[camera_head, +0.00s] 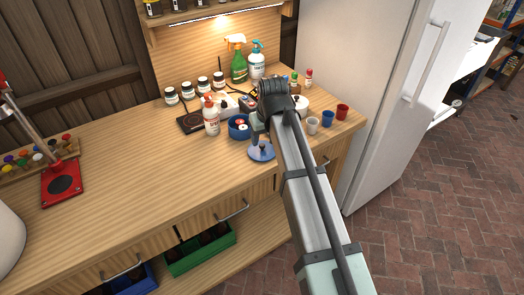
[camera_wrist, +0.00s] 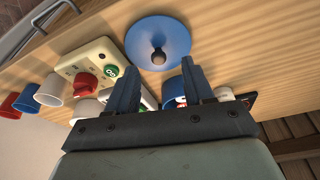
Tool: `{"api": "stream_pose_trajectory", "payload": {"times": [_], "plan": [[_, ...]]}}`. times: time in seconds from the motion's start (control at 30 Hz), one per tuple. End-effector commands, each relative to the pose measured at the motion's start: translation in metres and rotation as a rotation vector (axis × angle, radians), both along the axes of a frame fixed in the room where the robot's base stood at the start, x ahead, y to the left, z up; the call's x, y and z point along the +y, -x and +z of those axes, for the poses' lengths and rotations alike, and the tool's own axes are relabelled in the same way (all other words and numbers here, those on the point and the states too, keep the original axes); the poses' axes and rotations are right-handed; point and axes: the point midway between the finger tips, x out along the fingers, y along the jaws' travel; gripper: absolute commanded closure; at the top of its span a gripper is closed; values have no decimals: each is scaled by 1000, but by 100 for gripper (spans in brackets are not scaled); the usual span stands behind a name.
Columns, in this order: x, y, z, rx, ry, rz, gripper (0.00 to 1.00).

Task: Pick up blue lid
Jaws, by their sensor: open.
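The blue lid (camera_head: 262,151) is a flat round disc with a dark round knob in its middle. It lies on the wooden bench near the front edge. It also shows in the wrist view (camera_wrist: 157,40), at the top, just beyond my fingertips. My gripper (camera_wrist: 156,78) is open and empty, with one finger to each side of the knob's line in the picture. I cannot tell its height above the lid. In the head view my arm comes in from the lower right, and my gripper (camera_head: 256,135) is partly hidden behind its own wrist.
A blue pot (camera_head: 238,128) stands just behind the lid, with items in it. A white bottle with a red cap (camera_head: 211,118) stands to its left. White, blue (camera_head: 327,119) and red cups stand to the right. The bench's (camera_head: 130,185) left front is clear.

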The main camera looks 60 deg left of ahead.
Motion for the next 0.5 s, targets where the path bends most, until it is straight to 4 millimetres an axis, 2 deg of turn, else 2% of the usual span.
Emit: {"api": "stream_pose_trajectory", "payload": {"times": [0.33, 0.5], "plan": [[14, -5, -38, 2, 3, -1, 48], [16, -6, -45, 1, 1, -2, 48]]}}
